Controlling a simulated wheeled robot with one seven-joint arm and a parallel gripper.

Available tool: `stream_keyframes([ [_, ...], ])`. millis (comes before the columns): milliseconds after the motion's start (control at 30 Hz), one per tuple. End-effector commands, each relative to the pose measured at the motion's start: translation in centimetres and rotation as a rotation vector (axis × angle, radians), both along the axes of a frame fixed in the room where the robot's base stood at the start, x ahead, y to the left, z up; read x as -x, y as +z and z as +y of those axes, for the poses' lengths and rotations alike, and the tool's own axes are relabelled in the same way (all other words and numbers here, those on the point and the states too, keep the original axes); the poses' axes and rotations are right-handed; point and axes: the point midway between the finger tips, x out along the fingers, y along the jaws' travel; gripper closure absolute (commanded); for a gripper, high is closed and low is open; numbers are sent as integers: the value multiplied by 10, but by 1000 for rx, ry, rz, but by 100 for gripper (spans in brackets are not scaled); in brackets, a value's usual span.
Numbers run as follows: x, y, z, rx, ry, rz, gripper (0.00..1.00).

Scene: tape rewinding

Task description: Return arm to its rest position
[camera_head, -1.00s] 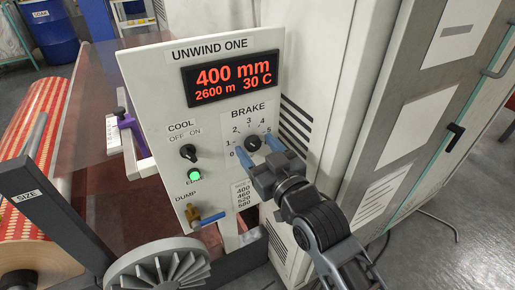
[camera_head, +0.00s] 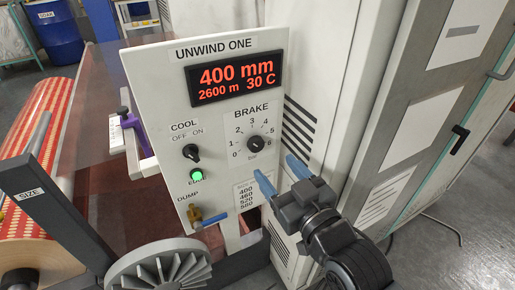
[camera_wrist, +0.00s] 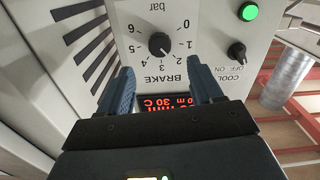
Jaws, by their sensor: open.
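My gripper (camera_head: 281,174) is open and empty, with its two blue fingers spread apart, low and to the right of the BRAKE knob (camera_head: 256,143). The black knob sits on the white UNWIND ONE panel (camera_head: 222,140), and the gripper is clear of it. In the wrist view the panel appears upside down. There my gripper (camera_wrist: 160,80) points at the panel with the BRAKE knob (camera_wrist: 159,44) seen beyond the gap between the fingers. The red display (camera_head: 235,78) reads 400 mm, 2600 m and 30 C.
The COOL knob (camera_head: 191,152), a lit green button (camera_head: 196,175) and the blue-handled DUMP valve (camera_head: 214,219) are on the panel's left side. A white cabinet (camera_head: 335,90) rises just behind my arm. Open floor (camera_head: 475,200) lies to the right.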

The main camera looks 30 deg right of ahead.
Motion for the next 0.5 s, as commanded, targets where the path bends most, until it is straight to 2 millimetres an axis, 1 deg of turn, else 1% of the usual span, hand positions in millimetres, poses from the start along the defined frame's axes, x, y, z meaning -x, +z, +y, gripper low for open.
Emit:
stream_keyframes([
  [167, 1, -1, 0, 0, 0, 1, 35],
  [267, 11, -6, 0, -3, 0, 13, 35],
  [367, 36, -17, 0, -12, -1, 34, 35],
  [467, 73, -30, 1, -23, -3, 65, 35],
  [500, 89, -34, 1, -28, -3, 77, 35],
])
